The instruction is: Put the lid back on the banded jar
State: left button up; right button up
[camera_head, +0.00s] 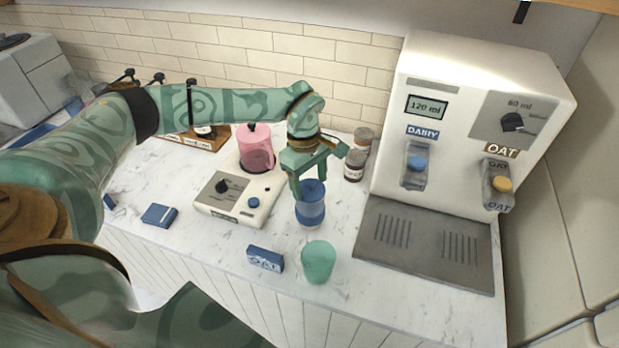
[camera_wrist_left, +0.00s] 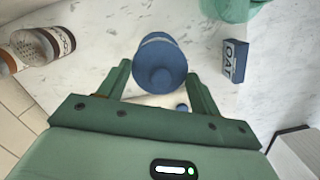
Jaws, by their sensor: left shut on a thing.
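The gripper is shut on this blue lid. The lid lines up with the jar; I cannot tell whether it is fully seated. My right gripper is not in view.
A green cup (camera_head: 318,262) and a blue OAT block (camera_head: 265,258) stand in front of the jar. Small labelled jars (camera_head: 354,166) and the large dispenser (camera_head: 470,110) are to the right.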

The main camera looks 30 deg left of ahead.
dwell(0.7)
pick_arm(q)
jog(key=o, duration=1.3)
jog(key=shift+c, duration=0.2)
notch_tip(320, 180, up, 7)
jog(key=p, duration=0.7)
grip_shut()
